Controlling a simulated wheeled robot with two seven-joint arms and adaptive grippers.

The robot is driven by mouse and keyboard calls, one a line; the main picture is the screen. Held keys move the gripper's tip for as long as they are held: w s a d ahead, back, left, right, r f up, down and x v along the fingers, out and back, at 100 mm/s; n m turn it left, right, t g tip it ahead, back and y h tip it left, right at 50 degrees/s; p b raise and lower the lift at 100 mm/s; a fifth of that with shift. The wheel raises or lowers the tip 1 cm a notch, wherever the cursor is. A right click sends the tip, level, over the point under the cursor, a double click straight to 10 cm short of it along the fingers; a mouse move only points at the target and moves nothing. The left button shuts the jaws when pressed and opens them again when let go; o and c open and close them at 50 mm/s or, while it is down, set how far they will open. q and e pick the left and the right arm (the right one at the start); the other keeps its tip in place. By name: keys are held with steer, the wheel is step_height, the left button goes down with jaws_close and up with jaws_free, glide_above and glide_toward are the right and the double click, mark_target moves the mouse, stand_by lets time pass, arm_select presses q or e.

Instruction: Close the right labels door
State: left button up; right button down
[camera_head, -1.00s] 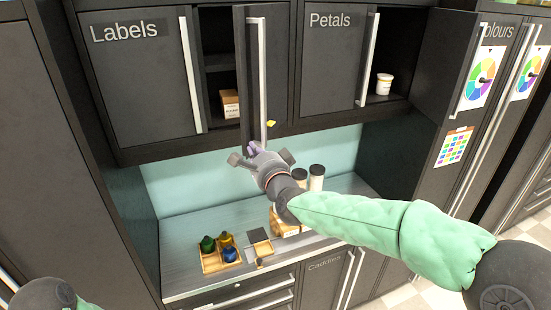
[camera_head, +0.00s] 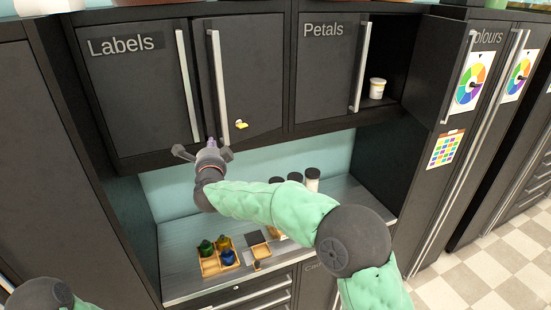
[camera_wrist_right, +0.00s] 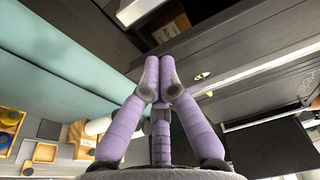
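The right labels door (camera_head: 258,75) is dark with a long metal handle (camera_head: 217,90) on its left edge. It stands slightly ajar, with a narrow dark gap beside the left labels door (camera_head: 135,85), which looks closed. My right gripper (camera_head: 211,143) is just below the right door's lower left corner, near the handle's bottom end; contact is unclear. In the right wrist view its purple fingertips (camera_wrist_right: 166,72) meet with nothing visible between them. A brown box (camera_wrist_right: 172,27) shows inside the cabinet there. My left gripper is outside the views.
The petals cabinet's right door (camera_head: 437,70) stands open, showing a white jar (camera_head: 377,88). On the counter below are a wooden tray (camera_head: 210,266) with small bottles and several dark-lidded jars (camera_head: 312,180). My right forearm passes above the counter.

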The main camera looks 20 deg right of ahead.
steer(key=shift+w+a, duration=0.25)
steer(key=shift+w, duration=0.4)
steer(key=shift+w+a, duration=0.25)
steer(key=shift+w, duration=0.35)
steer(key=shift+w+a, duration=0.25)
steer(key=shift+w, duration=0.4)
